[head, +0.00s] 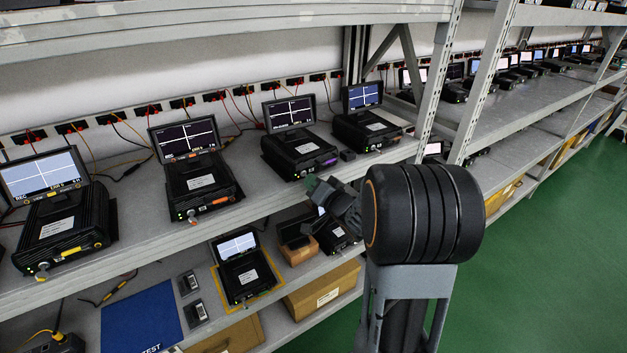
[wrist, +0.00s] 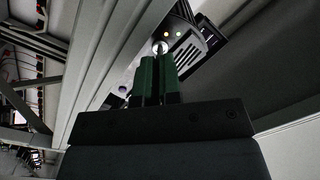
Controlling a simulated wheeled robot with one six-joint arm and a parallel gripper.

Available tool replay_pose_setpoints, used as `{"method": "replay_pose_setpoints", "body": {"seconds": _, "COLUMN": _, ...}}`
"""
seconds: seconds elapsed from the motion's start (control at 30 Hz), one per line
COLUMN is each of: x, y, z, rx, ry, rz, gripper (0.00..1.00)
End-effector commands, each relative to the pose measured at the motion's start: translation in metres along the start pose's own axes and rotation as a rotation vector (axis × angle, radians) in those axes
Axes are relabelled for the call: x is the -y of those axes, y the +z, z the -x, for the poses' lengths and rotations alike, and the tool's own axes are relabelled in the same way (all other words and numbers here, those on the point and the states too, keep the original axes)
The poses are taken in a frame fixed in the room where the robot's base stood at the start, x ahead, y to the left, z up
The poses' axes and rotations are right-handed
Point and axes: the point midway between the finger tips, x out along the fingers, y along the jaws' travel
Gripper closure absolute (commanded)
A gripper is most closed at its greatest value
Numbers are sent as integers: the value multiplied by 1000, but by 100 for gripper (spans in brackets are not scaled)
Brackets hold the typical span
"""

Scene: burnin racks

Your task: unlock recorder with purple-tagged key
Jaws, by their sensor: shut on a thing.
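The recorder with a purple tag (head: 330,161) is a black box with a raised, lit screen (head: 289,112), third from the left on the upper shelf. My gripper (head: 314,186) is at its front edge. In the wrist view, my gripper's two green fingers (wrist: 157,75) are shut on a thin thing, seen only as a narrow strip between them. A round metal piece (wrist: 160,46) shows at the fingertips, against a device face (wrist: 190,45) with small lights and slots. I cannot tell whether it is a key or a lock, or how deep it sits.
Other recorders stand on the same shelf: one with a yellow tag (head: 72,252), one with an orange tag (head: 221,200), and one to the right (head: 367,127). The lower shelf holds a blue mat (head: 141,322) and another device (head: 244,275). A rack post (head: 480,85) stands right of my gripper.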

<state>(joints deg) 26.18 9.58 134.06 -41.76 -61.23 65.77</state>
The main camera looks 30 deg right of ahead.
Motion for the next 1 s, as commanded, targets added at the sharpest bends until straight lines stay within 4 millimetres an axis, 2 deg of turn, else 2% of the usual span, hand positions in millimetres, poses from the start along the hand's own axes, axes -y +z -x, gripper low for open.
{"method": "replay_pose_setpoints", "body": {"seconds": 0.7, "x": 0, "y": 0, "z": 0, "rx": 0, "ry": 0, "rz": -61, "gripper": 100}}
{"method": "replay_pose_setpoints", "body": {"seconds": 0.73, "x": 0, "y": 0, "z": 0, "rx": 0, "ry": 0, "rz": -61, "gripper": 92}}
{"method": "replay_pose_setpoints", "body": {"seconds": 0.97, "x": 0, "y": 0, "z": 0, "rx": 0, "ry": 0, "rz": -59, "gripper": 70}}
{"method": "replay_pose_setpoints", "body": {"seconds": 1.0, "x": 0, "y": 0, "z": 0, "rx": 0, "ry": 0, "rz": -59, "gripper": 69}}
